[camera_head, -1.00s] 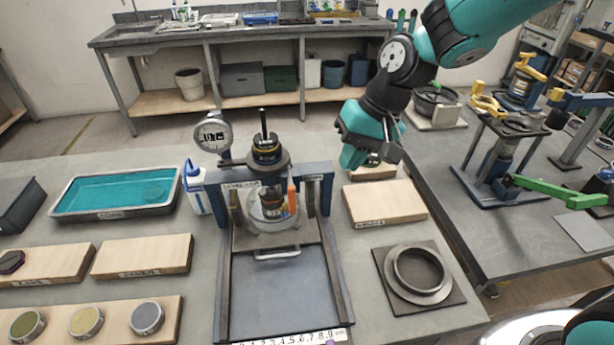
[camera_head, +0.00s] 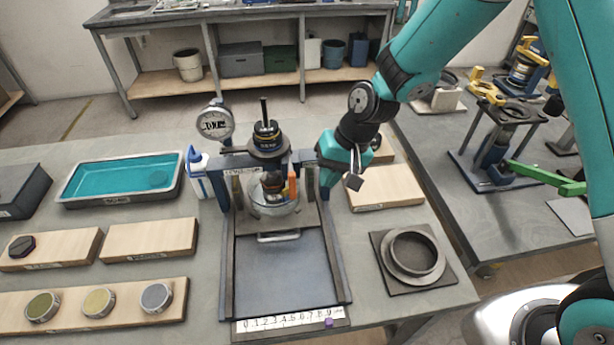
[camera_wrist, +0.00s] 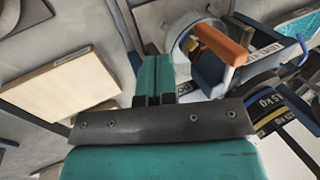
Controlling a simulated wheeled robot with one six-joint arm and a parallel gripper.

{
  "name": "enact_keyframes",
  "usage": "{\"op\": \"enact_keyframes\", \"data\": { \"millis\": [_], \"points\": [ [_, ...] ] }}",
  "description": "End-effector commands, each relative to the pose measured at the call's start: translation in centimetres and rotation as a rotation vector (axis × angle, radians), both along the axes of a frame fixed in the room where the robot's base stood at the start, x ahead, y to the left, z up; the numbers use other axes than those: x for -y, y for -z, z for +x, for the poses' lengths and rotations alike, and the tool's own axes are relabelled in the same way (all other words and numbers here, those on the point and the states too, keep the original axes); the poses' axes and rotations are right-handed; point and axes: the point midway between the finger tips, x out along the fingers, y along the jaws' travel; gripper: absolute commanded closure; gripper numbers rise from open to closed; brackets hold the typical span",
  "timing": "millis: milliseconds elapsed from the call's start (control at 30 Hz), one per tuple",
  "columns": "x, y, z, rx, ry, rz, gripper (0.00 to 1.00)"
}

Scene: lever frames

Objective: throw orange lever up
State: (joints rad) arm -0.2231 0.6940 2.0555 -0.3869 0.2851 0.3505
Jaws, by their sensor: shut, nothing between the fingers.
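The orange lever (camera_head: 292,184) stands upright at the right side of the blue-grey press frame (camera_head: 226,262), beside the clear cup under the weight. In the wrist view the orange lever (camera_wrist: 220,45) is a bar reaching past the right of my fingers. My gripper (camera_head: 326,188) is just right of the press frame's right post, pointing down, with the post between it and the lever in the head view. In the wrist view my gripper (camera_wrist: 158,78) is shut and empty. Its fingers look apart from the lever; the depth between them is hard to tell.
A dial gauge (camera_head: 215,123) and a black rod with a weight (camera_head: 267,138) rise above the frame. A wooden board (camera_head: 385,188) and a ring on a dark plate (camera_head: 413,258) lie to the right. A teal tray (camera_head: 120,180) and a white-blue bottle (camera_head: 199,172) are left.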

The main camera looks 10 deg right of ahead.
Motion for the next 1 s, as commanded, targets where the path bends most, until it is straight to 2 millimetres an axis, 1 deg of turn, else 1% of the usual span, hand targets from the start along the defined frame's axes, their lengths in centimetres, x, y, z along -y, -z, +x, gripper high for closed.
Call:
{"op": "enact_keyframes", "data": {
  "millis": [67, 133, 200, 333, 467, 833, 1000],
  "points": [
    [-0.7, 1.3, -0.1, -0.003, -0.002, -0.001, 1.00],
    [-2.0, 0.9, -0.1, 0.001, -0.007, 0.000, 1.00],
    [-2.9, 1.0, -0.1, 0.002, -0.005, 0.000, 1.00],
    [-4.1, 1.1, 0.0, 0.002, -0.001, -0.001, 1.00],
    [-4.5, 1.3, 0.0, 0.002, -0.001, -0.001, 1.00],
    [-4.7, 1.4, 0.0, 0.002, -0.001, 0.002, 1.00],
    [-5.8, 1.7, -0.2, 0.002, -0.019, 0.032, 1.00]
  ]
}}
